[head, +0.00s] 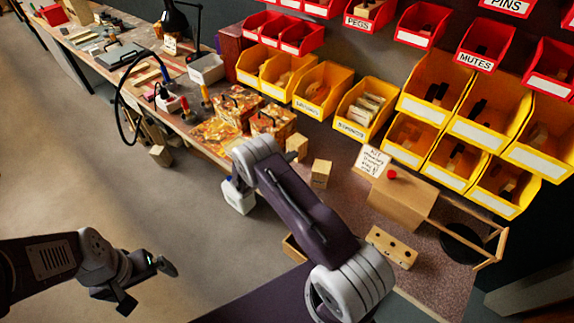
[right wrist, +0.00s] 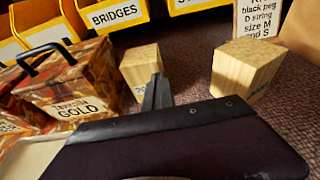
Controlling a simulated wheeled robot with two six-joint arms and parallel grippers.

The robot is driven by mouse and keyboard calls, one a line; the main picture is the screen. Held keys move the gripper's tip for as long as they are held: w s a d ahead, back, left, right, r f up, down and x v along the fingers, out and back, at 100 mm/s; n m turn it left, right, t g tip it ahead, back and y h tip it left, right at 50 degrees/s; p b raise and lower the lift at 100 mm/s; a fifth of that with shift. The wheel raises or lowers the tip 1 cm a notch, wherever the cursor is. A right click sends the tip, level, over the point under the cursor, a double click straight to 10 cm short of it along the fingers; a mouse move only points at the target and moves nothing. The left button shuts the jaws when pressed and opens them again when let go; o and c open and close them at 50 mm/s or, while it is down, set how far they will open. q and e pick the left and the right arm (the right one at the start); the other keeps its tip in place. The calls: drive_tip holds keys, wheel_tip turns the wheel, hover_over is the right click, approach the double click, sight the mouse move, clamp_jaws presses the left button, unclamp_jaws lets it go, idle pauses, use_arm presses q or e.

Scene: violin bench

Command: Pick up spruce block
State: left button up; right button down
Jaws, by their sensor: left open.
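Two pale wooden blocks stand on the bench in the head view, a rear one (head: 297,147) and a nearer one (head: 321,174). The right wrist view also shows a left block (right wrist: 142,68) and a right block (right wrist: 243,70), both upright and apart. Their labels are unreadable, so I cannot tell which is spruce. My right gripper (right wrist: 157,92) is close in front of the left block in that view; its jaw opening is unclear. In the head view my arm largely hides it. My left gripper (head: 146,284) is open and empty, over the floor at lower left.
Patterned tins (head: 272,122) stand left of the blocks; one in the right wrist view reads GOLD (right wrist: 78,108). Yellow bins (head: 322,90) line the back.

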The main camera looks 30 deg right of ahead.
drive_tip(key=shift+c, duration=2)
unclamp_jaws()
